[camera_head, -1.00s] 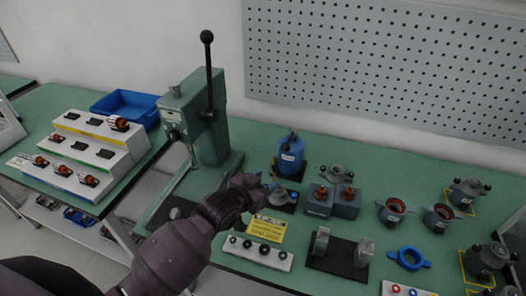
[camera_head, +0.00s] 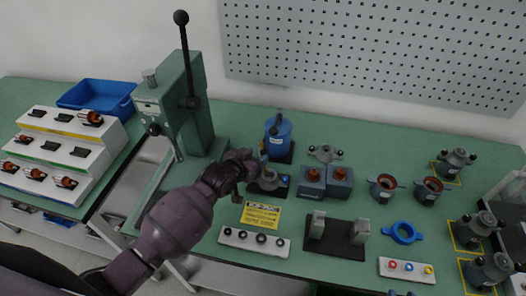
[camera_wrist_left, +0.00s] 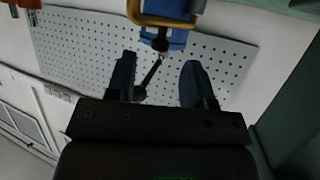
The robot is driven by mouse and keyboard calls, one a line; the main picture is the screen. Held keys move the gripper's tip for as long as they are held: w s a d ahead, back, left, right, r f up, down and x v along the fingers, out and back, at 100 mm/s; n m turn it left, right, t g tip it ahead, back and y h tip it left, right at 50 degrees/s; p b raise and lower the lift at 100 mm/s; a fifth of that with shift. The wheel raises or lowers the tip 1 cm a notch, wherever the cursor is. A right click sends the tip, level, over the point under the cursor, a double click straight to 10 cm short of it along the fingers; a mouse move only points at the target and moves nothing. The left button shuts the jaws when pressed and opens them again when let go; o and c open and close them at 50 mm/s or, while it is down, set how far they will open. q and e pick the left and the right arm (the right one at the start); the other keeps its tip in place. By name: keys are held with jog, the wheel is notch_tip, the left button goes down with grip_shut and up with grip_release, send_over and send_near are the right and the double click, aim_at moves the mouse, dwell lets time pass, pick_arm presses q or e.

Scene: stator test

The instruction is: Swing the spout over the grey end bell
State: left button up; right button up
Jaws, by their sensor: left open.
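A blue pot-like dispenser (camera_head: 278,138) with a dark top stands on a black base behind the middle of the bench. Its brass-coloured spout (camera_wrist_left: 160,21) shows at the top of the left wrist view, with part of the blue body (camera_wrist_left: 176,42). A grey end bell (camera_head: 268,181) sits on a dark fixture just in front of the dispenser. My left gripper (camera_head: 250,168) is at the left of the end bell and dispenser, partly covering that area. In the wrist view its two fingers (camera_wrist_left: 160,82) are apart with nothing gripped between them. My right gripper is not visible.
A green arbor press (camera_head: 187,105) with a tall lever stands left of my gripper. Blue-grey blocks (camera_head: 312,184) with copper parts stand to the right. A yellow sign (camera_head: 261,215) and a white button strip (camera_head: 254,241) lie in front. A pegboard (camera_head: 380,50) hangs behind.

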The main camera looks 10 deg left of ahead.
aim_at(262, 152)
pick_arm(q)
jog(key=shift+x, duration=2.45)
grip_shut()
jog(key=shift+r, duration=0.1)
